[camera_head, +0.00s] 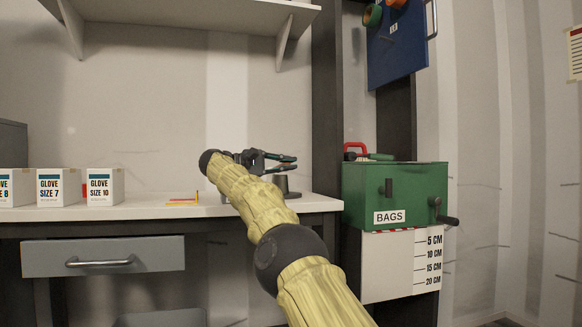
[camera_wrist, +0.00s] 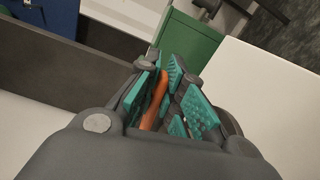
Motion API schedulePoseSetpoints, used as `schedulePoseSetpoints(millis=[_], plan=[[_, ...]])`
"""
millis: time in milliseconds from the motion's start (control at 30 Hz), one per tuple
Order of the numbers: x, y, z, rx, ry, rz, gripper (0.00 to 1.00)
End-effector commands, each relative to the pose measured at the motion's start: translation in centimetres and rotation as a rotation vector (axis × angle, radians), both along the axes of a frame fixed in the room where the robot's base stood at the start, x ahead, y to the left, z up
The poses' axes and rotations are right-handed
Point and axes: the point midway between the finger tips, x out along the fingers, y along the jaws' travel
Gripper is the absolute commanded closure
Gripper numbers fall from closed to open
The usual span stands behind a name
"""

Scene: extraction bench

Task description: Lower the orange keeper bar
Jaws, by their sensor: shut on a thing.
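My gripper (camera_head: 275,162) is at the right part of the bench, above its top and left of the dark upright post. In the wrist view its teal-padded fingers (camera_wrist: 172,100) are closed around a thin orange bar (camera_wrist: 155,98), which I take to be the keeper bar. Only a short tilted length of it shows between the pads; its ends and mounting are hidden by the fingers. I cannot make out the orange bar at my gripper in the head view.
A green box marked BAGS (camera_head: 400,185), with a dark crank (camera_head: 447,220), stands right of the bench (camera_head: 130,212). A dark post (camera_head: 328,100) rises between them. Glove boxes (camera_head: 62,188) stand at left. A dark cylindrical thing (camera_head: 283,184) sits below my gripper. A shelf (camera_head: 200,15) hangs above.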

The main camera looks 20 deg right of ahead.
Motion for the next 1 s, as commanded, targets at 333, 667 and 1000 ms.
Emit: schedulePoseSetpoints(millis=[333, 667, 1000], plan=[[0.16, 0.45, -0.32, -0.001, -0.008, 0.005, 1.0], [0.16, 0.47, -0.3, -0.001, -0.008, 0.005, 0.68], [0.14, 0.53, -0.22, -0.001, -0.008, 0.004, 0.68]])
